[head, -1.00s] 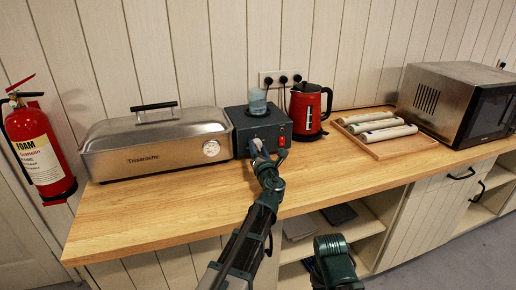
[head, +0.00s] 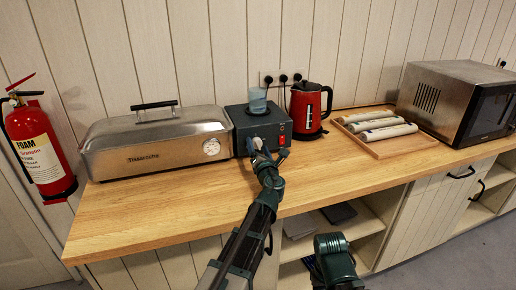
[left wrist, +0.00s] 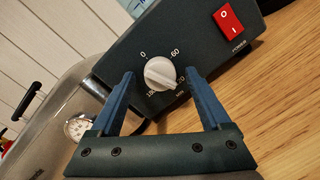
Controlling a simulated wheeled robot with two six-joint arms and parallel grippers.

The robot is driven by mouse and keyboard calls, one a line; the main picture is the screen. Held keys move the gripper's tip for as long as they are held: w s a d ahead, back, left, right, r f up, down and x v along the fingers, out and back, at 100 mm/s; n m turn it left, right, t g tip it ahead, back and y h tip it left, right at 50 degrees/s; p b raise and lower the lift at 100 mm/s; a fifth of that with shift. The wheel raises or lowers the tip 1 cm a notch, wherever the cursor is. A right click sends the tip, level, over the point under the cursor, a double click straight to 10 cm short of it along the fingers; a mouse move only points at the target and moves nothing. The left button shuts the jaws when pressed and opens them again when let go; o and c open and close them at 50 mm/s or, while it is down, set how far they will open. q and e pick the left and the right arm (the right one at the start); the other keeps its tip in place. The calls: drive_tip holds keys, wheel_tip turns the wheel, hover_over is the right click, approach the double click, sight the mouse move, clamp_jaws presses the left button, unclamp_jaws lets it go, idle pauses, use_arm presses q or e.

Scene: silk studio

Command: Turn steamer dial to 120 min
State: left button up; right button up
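The steamer control box (head: 240,118) is a dark box on the counter, right of the long metal steamer (head: 155,140). My left gripper (left wrist: 160,75) is open, with one blue finger on each side of the dial and small gaps showing. In the head view this gripper (head: 260,149) is at the box's front. My right gripper is out of view.
A red power switch (left wrist: 228,18) sits beside the dial. A red kettle (head: 303,112), a wooden tray (head: 393,148) with rolls and a microwave (head: 455,100) stand to the right. The counter front (head: 150,213) is clear.

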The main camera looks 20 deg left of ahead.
use_arm(q)
drive_tip(key=v, duration=1.3)
drive_tip(key=shift+s+d+b, duration=0.2)
drive_tip(key=shift+s+b, duration=0.1)
drive_tip(key=shift+s, duration=0.05)
drive_tip(key=shift+f, duration=0.1)
